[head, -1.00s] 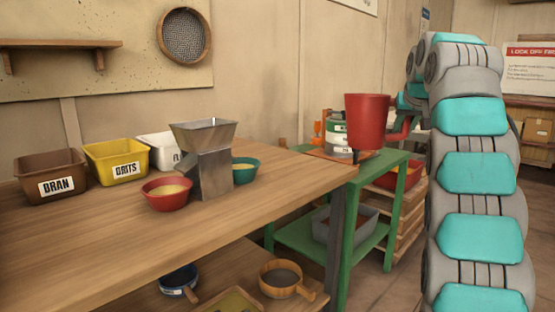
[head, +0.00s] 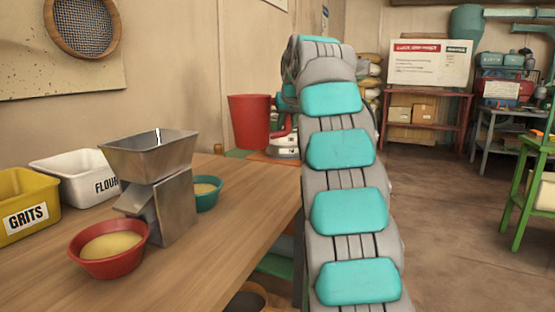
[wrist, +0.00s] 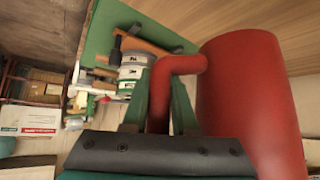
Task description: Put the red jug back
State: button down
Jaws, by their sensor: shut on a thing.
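The red jug (head: 249,122) hangs upright in the air in the head view, above the far end of the wooden bench. Its body fills the right side of the wrist view (wrist: 250,100). My gripper (wrist: 164,95) is shut on the jug's handle, with a green finger on each side of it.
The wooden bench (head: 225,250) bears a metal hopper mill (head: 168,190), a red bowl (head: 108,268), a teal bowl (head: 207,202), a white flour bin (head: 70,188) and a yellow grits bin (head: 25,180). Open floor (head: 445,210) lies right.

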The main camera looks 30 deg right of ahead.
jog(key=shift+f+b, duration=0.4)
jog(key=shift+f, duration=3.55)
jog(key=shift+f, duration=0.1)
jog(key=shift+f, duration=0.1)
jog(key=c, duration=0.7)
grip_release()
jog(key=shift+s+r, duration=0.1)
jog(key=shift+r, duration=0.2)
jog(key=v, duration=1.1)
jog(key=shift+s+a+r, duration=0.15)
jog(key=shift+s+r, duration=0.1)
jog(key=shift+s, duration=0.05)
